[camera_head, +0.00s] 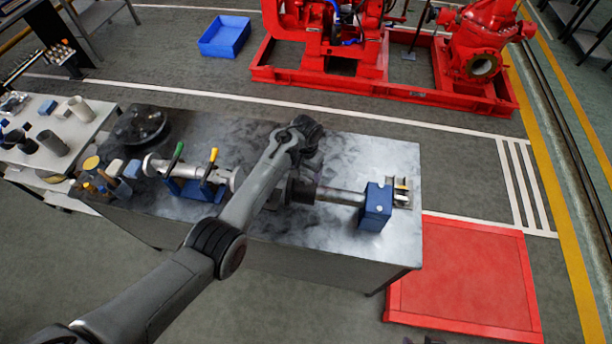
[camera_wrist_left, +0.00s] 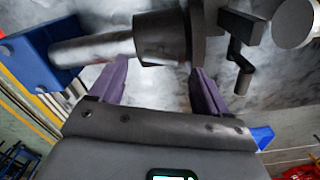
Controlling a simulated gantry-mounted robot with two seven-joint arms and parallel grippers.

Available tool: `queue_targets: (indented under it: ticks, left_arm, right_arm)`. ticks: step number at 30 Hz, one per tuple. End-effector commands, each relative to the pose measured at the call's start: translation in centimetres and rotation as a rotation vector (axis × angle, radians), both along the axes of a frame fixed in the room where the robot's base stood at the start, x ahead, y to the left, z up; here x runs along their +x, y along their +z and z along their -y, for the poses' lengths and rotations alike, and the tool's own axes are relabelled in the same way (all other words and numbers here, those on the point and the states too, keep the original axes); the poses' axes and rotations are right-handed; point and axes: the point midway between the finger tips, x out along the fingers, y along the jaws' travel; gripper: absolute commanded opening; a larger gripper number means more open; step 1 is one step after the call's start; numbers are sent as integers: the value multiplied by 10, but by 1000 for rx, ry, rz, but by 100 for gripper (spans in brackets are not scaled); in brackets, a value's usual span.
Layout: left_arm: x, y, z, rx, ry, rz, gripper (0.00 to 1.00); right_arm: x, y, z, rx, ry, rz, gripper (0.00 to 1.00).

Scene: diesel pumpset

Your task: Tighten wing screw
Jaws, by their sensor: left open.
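I cannot make out the wing screw with certainty. In the left wrist view a dark angled lever-like piece (camera_wrist_left: 240,66) sits at the right, beside a dark round collar (camera_wrist_left: 160,38) on a metal shaft (camera_wrist_left: 92,49). The shaft also shows in the head view (camera_head: 340,196), running into a blue block (camera_head: 376,206). My left gripper (camera_wrist_left: 160,68) has two purple fingers spread apart, with nothing held between them. The fingertips are close to the collar; I cannot tell whether they touch it. In the head view my arm hides part of the assembly. My right gripper is not in view.
The dark metal table (camera_head: 270,222) carries a blue clamp stand (camera_head: 195,190) with green and yellow handles, and a black round part (camera_head: 138,126). A side table (camera_head: 92,128) holds cups. A red platform (camera_head: 462,280) lies at right; red pump machinery (camera_head: 340,80) stands behind.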

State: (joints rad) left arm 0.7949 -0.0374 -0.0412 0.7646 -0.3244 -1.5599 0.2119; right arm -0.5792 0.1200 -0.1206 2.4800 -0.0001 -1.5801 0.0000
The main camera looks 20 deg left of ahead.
Motion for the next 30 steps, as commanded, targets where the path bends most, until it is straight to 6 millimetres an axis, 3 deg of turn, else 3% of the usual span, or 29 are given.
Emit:
queue_targets:
  ticks: [8,20,30]
  left_arm:
    - [0,-30,-1,1,0,-1,77]
    - [0,-35,-1,1,1,0,77]
    - [0,-35,-1,1,0,0,26]
  right_arm:
    - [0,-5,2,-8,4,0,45]
    - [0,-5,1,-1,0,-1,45]
    - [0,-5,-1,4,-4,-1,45]
